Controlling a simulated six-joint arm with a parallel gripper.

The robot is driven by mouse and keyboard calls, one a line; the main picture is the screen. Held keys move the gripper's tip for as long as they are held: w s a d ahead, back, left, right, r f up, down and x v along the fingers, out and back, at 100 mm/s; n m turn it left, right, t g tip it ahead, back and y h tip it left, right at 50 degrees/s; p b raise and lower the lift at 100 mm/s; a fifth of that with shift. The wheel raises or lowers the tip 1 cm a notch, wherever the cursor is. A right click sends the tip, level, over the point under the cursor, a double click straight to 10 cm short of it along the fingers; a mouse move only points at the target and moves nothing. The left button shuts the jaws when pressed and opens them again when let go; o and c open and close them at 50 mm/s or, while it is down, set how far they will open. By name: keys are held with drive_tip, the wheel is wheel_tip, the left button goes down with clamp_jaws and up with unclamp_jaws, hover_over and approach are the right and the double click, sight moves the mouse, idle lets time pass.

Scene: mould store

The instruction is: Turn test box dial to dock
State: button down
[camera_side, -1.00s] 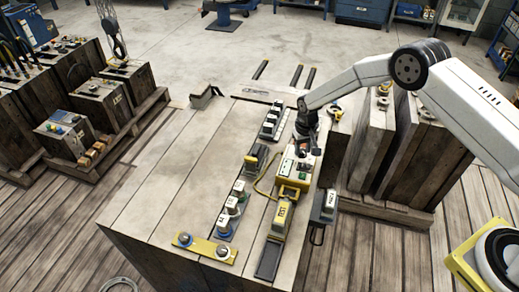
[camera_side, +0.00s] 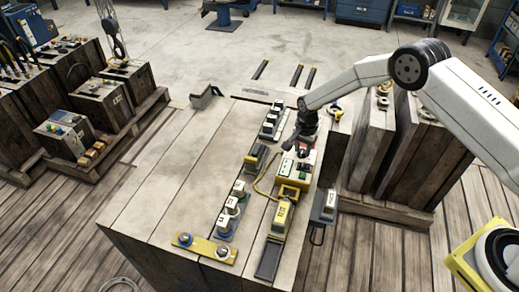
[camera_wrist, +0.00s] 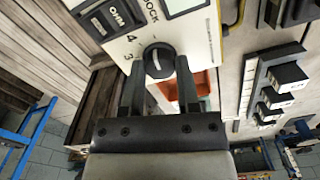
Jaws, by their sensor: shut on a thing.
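The test box (camera_side: 291,176) is a cream and yellow unit on the bench top in the side view. In the wrist view its cream panel (camera_wrist: 124,48) carries a round dark dial (camera_wrist: 157,62) with a pale pointer line. The numbers 4 and 3 stand left of the dial, and lettering ending in "OCK" stands above it. The pointer line runs roughly up and down in the picture; its exact setting is hard to read. My gripper (camera_wrist: 160,66) is shut on the dial, one finger on each side. In the side view my gripper (camera_side: 298,143) mostly hides the dial.
A yellow block marked TEST (camera_side: 283,215) stands in front of the box, with a yellow cable beside it. A row of white-topped switches (camera_side: 229,212) and a black switch strip (camera_side: 273,124) are to the left. A grey unit (camera_side: 327,206) hangs at the bench's right edge.

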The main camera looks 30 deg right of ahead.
sight(303, 151)
drive_tip(key=shift+m, duration=0.5)
drive_tip(key=shift+c, duration=1.6)
unclamp_jaws()
drive_tip(key=shift+r, duration=0.15)
drive_tip(key=shift+r, duration=3.75)
drive_tip(key=shift+r, duration=0.1)
